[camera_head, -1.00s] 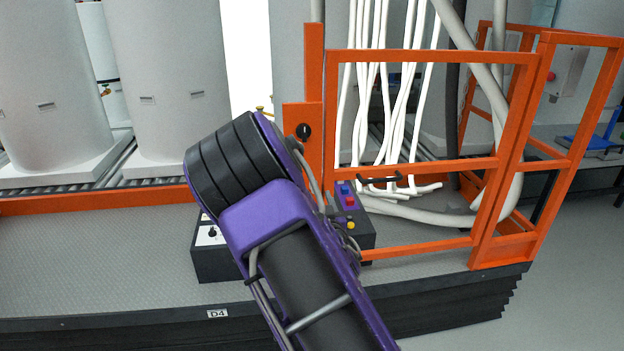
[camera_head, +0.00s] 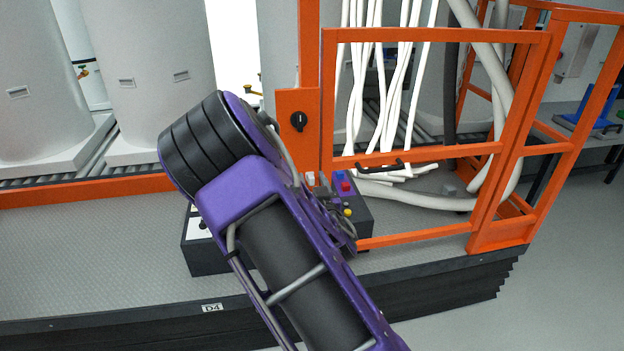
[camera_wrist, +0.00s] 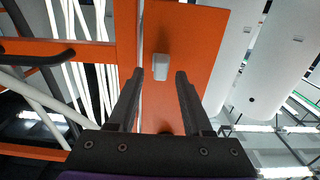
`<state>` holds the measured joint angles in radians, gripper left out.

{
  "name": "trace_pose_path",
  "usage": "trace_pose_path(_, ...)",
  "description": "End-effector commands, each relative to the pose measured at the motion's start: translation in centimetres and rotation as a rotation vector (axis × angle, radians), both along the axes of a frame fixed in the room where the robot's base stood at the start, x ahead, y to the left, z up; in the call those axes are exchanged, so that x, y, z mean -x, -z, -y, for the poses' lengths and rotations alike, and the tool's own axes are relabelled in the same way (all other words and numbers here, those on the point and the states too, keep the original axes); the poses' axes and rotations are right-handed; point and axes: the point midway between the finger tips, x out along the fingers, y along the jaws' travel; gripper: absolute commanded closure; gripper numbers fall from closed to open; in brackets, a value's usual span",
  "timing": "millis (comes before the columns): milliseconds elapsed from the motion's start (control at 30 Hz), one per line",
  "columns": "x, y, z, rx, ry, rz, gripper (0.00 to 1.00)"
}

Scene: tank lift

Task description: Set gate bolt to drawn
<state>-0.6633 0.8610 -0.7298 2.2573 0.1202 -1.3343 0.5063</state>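The orange gate (camera_head: 430,160) stands in the right half of the head view, with an orange plate (camera_head: 291,97) on its post. A black turning knob (camera_head: 299,121) sits on the plate. A small pale grey block (camera_wrist: 160,67) stands out from the plate in the wrist view; it seems to be the bolt's grip, but I cannot tell its position for sure. My gripper (camera_wrist: 161,76) is open and empty. Its fingertips lie on either side of the block in the picture; contact does not show. A dark round part shows low between the fingers.
A dark control box (camera_head: 208,258) with coloured buttons stands on the platform behind my arm. A black handle (camera_head: 380,165) is on the gate's middle bar. White hoses (camera_head: 385,90) hang behind the gate. Large pale tanks (camera_head: 160,70) stand at left.

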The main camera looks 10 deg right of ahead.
Motion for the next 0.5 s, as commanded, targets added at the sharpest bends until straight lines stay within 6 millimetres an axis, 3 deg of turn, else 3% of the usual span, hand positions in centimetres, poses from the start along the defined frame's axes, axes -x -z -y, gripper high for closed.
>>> trace_pose_path(33, 0.00, 0.00, 0.00, 0.000, 0.000, 0.000, 0.52)
trace_pose_path(300, -0.01, 0.00, 0.01, 0.000, 0.000, 0.000, 1.00)
trace_pose_path(500, -0.02, -0.01, 0.01, 0.000, 0.000, 0.000, 1.00)
